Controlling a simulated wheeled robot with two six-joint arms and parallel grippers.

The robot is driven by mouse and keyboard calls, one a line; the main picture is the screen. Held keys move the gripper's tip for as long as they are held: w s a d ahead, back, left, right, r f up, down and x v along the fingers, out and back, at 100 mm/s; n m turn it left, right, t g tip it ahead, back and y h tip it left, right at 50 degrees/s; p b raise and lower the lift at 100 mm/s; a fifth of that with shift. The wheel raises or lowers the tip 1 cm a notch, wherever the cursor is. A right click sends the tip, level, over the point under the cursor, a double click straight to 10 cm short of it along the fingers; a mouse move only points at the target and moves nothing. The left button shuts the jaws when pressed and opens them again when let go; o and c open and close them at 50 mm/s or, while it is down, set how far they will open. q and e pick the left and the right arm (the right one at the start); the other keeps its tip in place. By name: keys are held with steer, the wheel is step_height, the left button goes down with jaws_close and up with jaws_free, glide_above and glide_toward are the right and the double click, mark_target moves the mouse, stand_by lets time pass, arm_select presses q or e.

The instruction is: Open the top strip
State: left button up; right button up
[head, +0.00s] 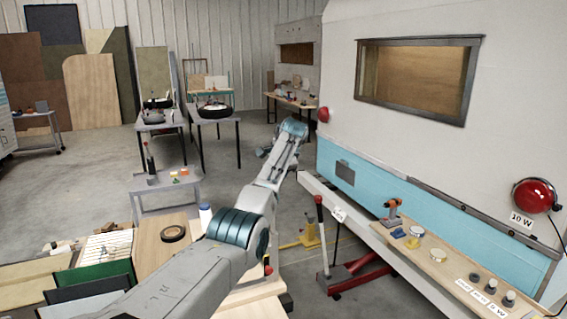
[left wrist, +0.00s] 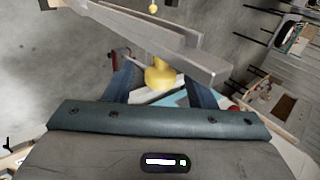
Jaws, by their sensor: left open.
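The white camper (head: 345,85) stands on the right, with a light blue lower band (head: 385,200). A thin dark strip (head: 470,214) runs along the top edge of that band at the right. I cannot tell for sure whether this is the top strip. My left arm reaches forward past the near side of the camper, and its gripper (head: 264,151) is small and partly hidden at the arm's far end. In the left wrist view the gripper (left wrist: 163,85) has its fingers spread, with nothing held; a yellow stand (left wrist: 159,74) shows beyond them. My right gripper is not in view.
A long wooden shelf (head: 425,255) with an orange drill (head: 393,212) and small jars runs beside the camper. A red floor jack (head: 350,275) stands below it. A red lamp (head: 535,195) sticks out from the camper wall. Concrete floor is open at left centre.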

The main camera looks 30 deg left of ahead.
arm_select(q)
steer(key=b+v, duration=0.3)
steer(key=v, duration=0.4)
steer(key=shift+d+r, duration=0.15)
steer(key=shift+r, duration=0.15)
